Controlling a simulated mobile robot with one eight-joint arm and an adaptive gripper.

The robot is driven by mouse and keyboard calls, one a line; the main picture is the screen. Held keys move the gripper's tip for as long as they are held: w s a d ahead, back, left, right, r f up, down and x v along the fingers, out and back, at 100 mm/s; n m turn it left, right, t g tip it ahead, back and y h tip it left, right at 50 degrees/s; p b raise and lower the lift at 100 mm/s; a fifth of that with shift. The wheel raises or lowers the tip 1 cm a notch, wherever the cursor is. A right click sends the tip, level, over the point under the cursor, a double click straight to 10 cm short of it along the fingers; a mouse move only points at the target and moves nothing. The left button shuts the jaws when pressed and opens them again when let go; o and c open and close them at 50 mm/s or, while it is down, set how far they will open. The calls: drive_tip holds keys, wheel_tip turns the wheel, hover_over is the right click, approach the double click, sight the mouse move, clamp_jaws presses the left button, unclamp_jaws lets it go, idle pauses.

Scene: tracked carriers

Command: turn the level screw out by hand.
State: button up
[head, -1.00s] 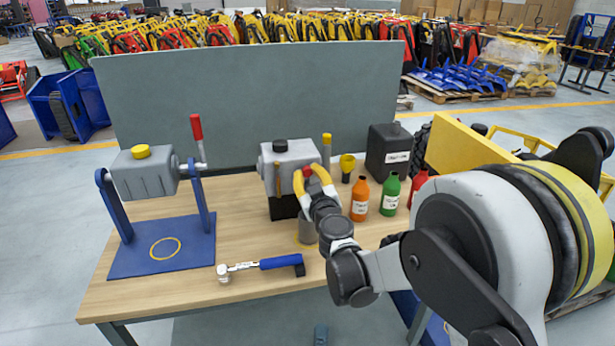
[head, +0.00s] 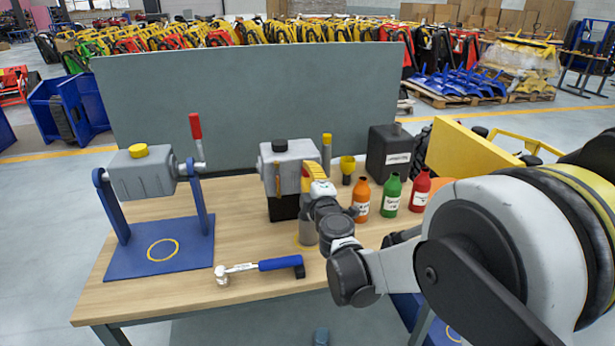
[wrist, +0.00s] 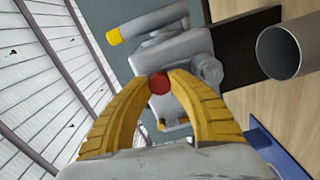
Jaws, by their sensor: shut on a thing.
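The level screw shows as a small red head (wrist: 159,83) between my fingertips in the wrist view. My gripper (head: 309,177) has curved yellow fingers, shut on the red head at the front of a grey housing (head: 285,160). The fingers also show in the wrist view (wrist: 160,80). The housing has a black cap (head: 279,146) on top and sits on a black block (head: 283,207). The screw's shank is hidden, so I cannot tell how far it is out.
A grey cylinder (wrist: 283,52) stands close below my gripper. Orange (head: 361,203), green (head: 391,195) and red (head: 420,190) bottles stand to the right. A blue stand (head: 140,265) holds another grey housing at left.

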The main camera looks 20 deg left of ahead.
drive_tip(key=shift+f+n+b, duration=0.2)
drive_tip(key=shift+n+b, duration=0.2)
drive_tip(key=shift+n, duration=0.5)
drive_tip(key=shift+r+n, duration=0.2)
drive_tip(key=shift+n, duration=0.5)
drive_tip(key=n, duration=1)
drive_tip(key=shift+w, duration=0.1)
